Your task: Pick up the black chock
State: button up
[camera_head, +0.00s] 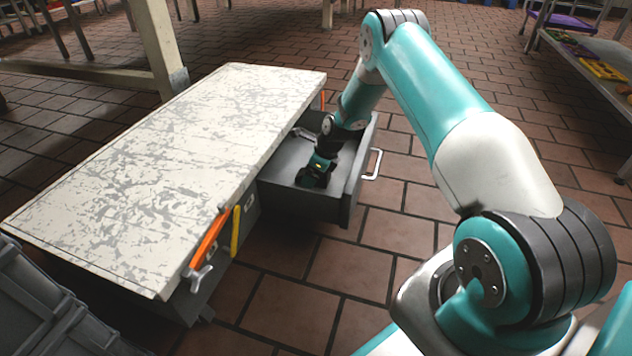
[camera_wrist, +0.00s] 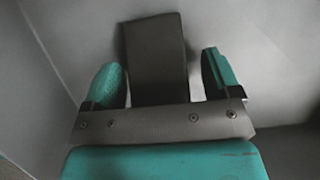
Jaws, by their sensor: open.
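The black chock (camera_wrist: 155,52) shows in the wrist view as a dark grey block lying on the grey floor of the open drawer (camera_head: 350,205). My gripper (camera_wrist: 163,65) is open, with one teal finger on each side of the chock and a visible gap on both sides. In the head view my gripper (camera_head: 315,174) points down inside the drawer. There I cannot tell the chock apart from the dark gripper parts. The near end of the chock is hidden behind the gripper's crossbar.
The drawer is pulled out from a low cabinet with a worn white top (camera_head: 190,150). Its front has a light handle (camera_head: 374,165). Orange clamps (camera_head: 208,240) sit on the cabinet's edge. A shelf cart (camera_head: 590,62) stands at right. The tiled floor in front is clear.

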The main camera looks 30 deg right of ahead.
jog(key=c, duration=1.1)
jog(key=shift+r, duration=0.1)
